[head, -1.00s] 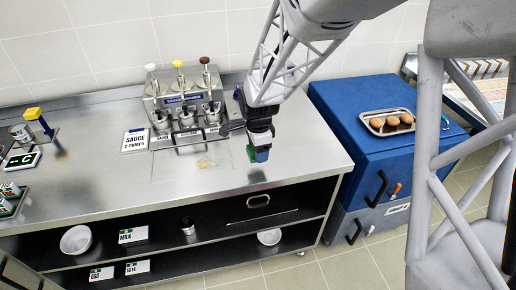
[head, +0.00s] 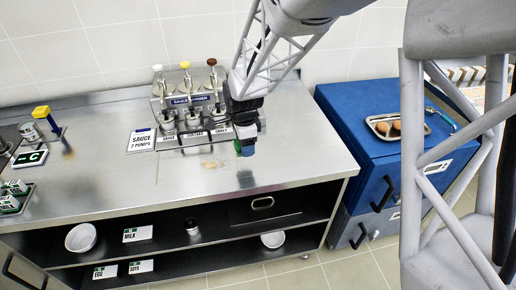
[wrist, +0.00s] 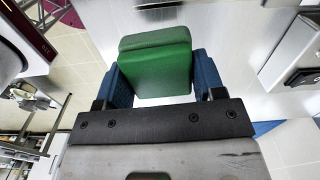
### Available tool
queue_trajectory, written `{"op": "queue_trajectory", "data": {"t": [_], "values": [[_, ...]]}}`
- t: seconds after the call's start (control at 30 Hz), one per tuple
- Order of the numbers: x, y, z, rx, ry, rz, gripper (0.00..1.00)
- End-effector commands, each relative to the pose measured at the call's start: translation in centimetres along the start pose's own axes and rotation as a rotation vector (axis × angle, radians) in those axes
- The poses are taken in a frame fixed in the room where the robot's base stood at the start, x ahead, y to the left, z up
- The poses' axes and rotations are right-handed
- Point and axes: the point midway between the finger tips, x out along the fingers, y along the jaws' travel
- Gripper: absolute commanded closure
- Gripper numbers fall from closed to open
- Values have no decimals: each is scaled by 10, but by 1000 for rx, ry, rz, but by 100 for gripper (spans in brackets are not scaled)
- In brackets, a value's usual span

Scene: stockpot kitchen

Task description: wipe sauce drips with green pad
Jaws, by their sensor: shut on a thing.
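My gripper (head: 244,148) is shut on the green pad, held above the steel counter (head: 110,190). In the wrist view the green pad (wrist: 156,62) sits between the two blue fingers. In the head view only a small part of the pad shows at the gripper's tip. A pale tan sauce smear (head: 212,164) lies on the counter in front of the sauce dispenser (head: 190,102), to the left of my gripper. The pad appears apart from the smear.
A white sauce sign (head: 142,141) stands left of the dispenser. A yellow-topped device (head: 42,112) and small containers are at the far left. A blue cabinet (head: 350,125) with a tray of brown items (head: 378,127) stands right of the counter. The counter's front middle is clear.

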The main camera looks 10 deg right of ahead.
Motion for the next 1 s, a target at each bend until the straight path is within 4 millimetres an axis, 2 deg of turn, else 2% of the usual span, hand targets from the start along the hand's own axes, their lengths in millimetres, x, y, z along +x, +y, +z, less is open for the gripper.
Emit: {"op": "queue_trajectory", "data": {"t": [0.03, 0.2, 0.4, 0.83, 1.0], "values": [[-2, -6, 10, -3, 0, 0, 56], [-10, -20, 37, -3, 0, 0, 56], [-14, -29, 54, -1, 0, 0, 56], [-15, -30, 57, 0, 0, 0, 56], [-8, -30, 57, 0, 0, 2, 56]]}}
